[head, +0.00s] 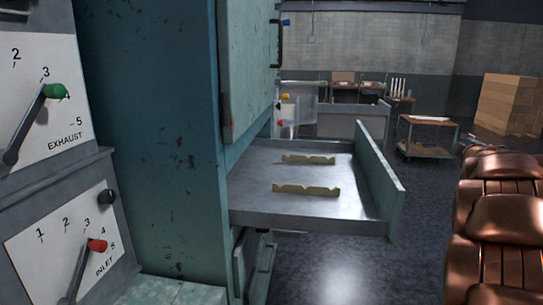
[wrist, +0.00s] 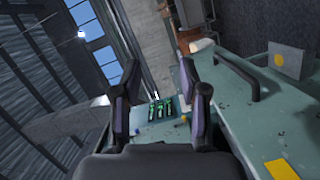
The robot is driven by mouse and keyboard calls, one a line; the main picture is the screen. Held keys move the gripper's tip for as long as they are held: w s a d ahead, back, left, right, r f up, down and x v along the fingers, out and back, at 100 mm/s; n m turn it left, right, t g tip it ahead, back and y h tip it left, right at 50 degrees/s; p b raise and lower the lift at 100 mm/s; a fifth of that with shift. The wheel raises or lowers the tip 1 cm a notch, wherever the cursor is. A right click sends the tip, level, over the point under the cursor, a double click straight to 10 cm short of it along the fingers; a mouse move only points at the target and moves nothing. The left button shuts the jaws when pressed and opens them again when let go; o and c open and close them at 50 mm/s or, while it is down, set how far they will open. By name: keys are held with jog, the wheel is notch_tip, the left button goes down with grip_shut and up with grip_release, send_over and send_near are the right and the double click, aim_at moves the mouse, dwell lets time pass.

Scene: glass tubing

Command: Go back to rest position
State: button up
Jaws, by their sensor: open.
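My gripper (wrist: 160,100) is open in the wrist view, its two dark fingers apart with nothing between them. The wrist view is tilted. A teal panel with a dark handle (wrist: 240,75) lies to the right of the fingers, and I cannot tell whether they touch it. In the head view my copper-coloured arm (head: 505,225) fills the right edge, and the gripper itself is out of that view. A pulled-out metal tray (head: 300,210) of the teal cabinet (head: 150,130) holds two notched yellowish supports (head: 306,190), with nothing resting on them.
A lever panel marked EXHAUST and INLET (head: 60,225) stands at the near left. The tray's raised teal front (head: 378,180) juts over the floor. A small wheeled table (head: 428,130) and stacked boxes (head: 508,105) stand farther back. Dark floor (head: 350,265) is clear between tray and arm.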

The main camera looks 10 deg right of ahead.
jog(key=s+a+f+m+g+y, duration=0.2)
jog(key=s+a+f+m+g, duration=0.15)
jog(key=s+a+f, duration=0.5)
jog(key=s+a+f+m+g+y, duration=0.1)
jog(key=s+a+f+m+g, duration=0.35)
jog(key=a, duration=0.65)
jog(key=s+a+f+m+g+y, duration=0.1)
jog(key=s+a+f+g+y, duration=0.15)
jog(key=s+a+f, duration=0.65)
jog(key=s+a+f+g+y, duration=0.1)
jog(key=s+a+f+g, duration=0.1)
jog(key=s+a, duration=0.7)
jog(key=s+a+f+g+y+p, duration=0.1)
jog(key=s+a+f+g+y, duration=0.1)
jog(key=s+a, duration=0.6)
jog(key=shift+s+a+f+n+g, duration=0.15)
jog(key=shift+s+a+n+g, duration=0.25)
jog(key=shift+s+g, duration=0.55)
jog(key=shift+y, duration=0.25)
